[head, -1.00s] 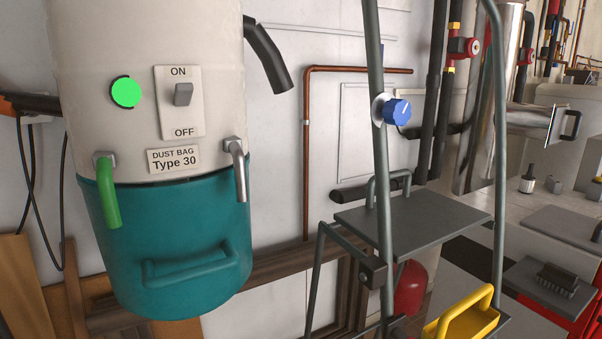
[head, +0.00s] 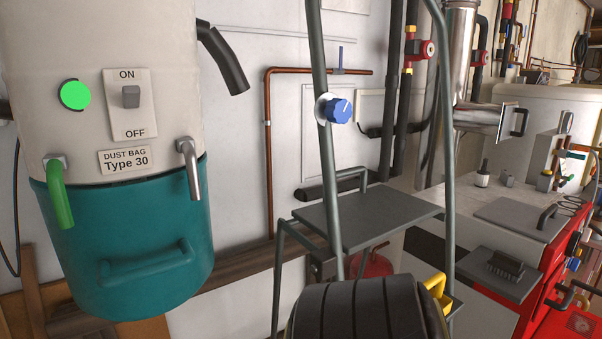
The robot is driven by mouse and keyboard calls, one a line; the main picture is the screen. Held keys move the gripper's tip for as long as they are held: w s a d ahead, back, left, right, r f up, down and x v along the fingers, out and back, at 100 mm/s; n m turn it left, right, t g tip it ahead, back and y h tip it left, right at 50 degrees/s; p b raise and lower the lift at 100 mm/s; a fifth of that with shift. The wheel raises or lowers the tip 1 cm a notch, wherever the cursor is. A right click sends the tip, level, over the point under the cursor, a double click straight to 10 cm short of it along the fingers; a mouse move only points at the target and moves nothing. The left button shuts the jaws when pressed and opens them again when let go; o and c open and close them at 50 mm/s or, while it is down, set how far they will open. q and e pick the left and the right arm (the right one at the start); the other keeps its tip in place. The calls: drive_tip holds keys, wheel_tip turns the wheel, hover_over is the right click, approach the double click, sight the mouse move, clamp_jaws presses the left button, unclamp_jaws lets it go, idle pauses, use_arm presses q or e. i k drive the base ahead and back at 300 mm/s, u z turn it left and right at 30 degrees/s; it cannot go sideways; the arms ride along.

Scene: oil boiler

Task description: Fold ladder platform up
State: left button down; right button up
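The grey ladder (head: 329,180) stands right of centre in the head view. Its platform (head: 375,215) is a flat dark-grey plate lying about level between the rails. A bar handle (head: 340,183) stands up at the platform's back left edge. A dark ribbed shape at the bottom centre, apparently part of my own arm, hides the lower ladder. Neither of my gripper's fingers shows, so I see no contact with the platform or its handle.
A boiler-room vacuum with a teal dust bin (head: 130,245) hangs at the left. A blue knob (head: 338,110) is by the left rail. A yellow container (head: 436,289) is partly hidden below the platform. A red cabinet (head: 545,270) with a worktop stands at the right.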

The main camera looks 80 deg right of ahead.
sight(370, 216)
drive_tip(key=k, duration=0.5)
drive_tip(key=z, duration=0.85)
